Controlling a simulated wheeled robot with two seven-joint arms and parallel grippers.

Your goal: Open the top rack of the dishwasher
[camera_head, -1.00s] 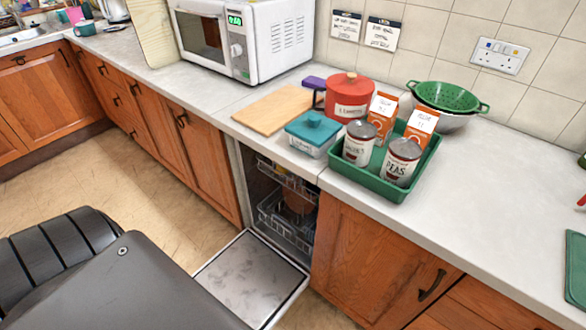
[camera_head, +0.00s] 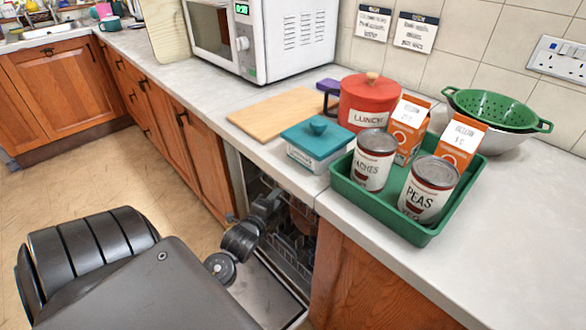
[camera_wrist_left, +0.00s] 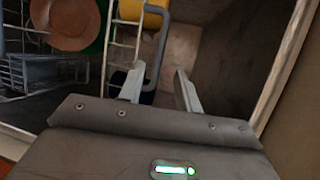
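The dishwasher (camera_head: 280,290) is open under the counter, its door folded down. Wire racks (camera_head: 288,245) show inside, partly hidden by my left arm. My left gripper (camera_head: 268,205) reaches into the upper part of the opening; its fingertips are hard to make out there. In the left wrist view, my left gripper (camera_wrist_left: 158,90) has its two fingers apart. A grey bar (camera_wrist_left: 160,45) and pale rack wires (camera_wrist_left: 108,50) show just beyond and around the fingers. I cannot tell whether the bar lies between the fingertips or behind them. My right gripper is not in view.
In the wrist view, a brown round dish (camera_wrist_left: 65,22) and a yellow item (camera_wrist_left: 140,10) sit in the racks. Above, the counter holds a green tray (camera_head: 345,195) with cans and cartons, a teal-lidded box (camera_head: 316,145) and a cutting board (camera_head: 278,110).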

